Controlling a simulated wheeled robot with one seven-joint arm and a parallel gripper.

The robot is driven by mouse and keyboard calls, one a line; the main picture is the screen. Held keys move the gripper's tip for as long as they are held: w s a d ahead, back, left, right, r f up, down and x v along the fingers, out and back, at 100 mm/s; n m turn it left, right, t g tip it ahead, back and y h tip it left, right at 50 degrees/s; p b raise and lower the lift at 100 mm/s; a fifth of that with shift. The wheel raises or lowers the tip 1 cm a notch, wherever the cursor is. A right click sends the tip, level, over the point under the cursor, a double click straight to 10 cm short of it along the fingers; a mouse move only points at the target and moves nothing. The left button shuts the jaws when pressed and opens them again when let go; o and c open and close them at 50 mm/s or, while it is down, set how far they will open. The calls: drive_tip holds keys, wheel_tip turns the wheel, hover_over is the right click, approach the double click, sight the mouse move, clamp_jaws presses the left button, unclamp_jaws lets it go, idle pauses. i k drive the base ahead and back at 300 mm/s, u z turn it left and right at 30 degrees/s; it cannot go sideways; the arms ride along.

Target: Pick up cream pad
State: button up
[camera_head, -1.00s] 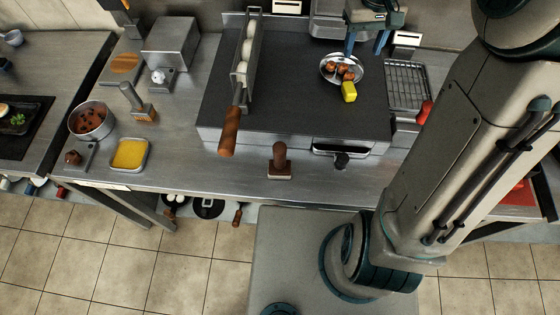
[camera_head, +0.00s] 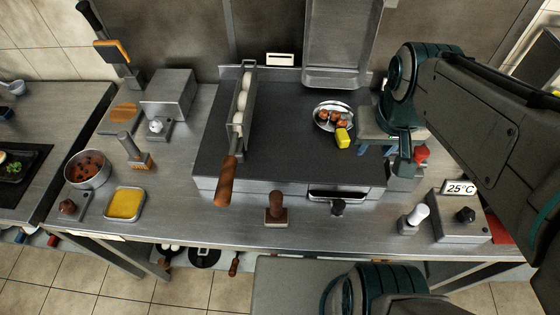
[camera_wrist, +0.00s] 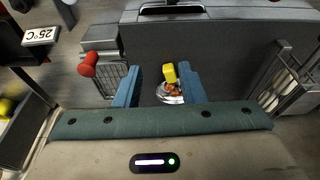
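No object is plainly marked as the cream pad. A small block with a cream-white handle (camera_head: 416,216) stands on the front right counter in the head view and may be it; I cannot tell for sure. A similar block with a brown handle (camera_head: 276,208) stands at the front middle. My gripper (camera_head: 376,152) is above the right part of the worktop, behind the cream-handled block and apart from it. In the wrist view my gripper (camera_wrist: 158,74) shows two blue fingers spread apart, with nothing held between them.
A metal plate (camera_head: 321,119) with brown balls and a yellow block (camera_head: 342,138) lies left of my gripper. A box with a 25°C display (camera_head: 460,188) stands front right. A long wooden-handled rack (camera_head: 228,178) crosses the griddle. A yellow tray (camera_head: 125,204) sits left.

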sight(275, 216)
drive_tip(key=k, duration=0.95)
drive_tip(key=z, duration=0.6)
drive_tip(key=i, duration=0.75)
drive_tip(key=u, duration=1.8)
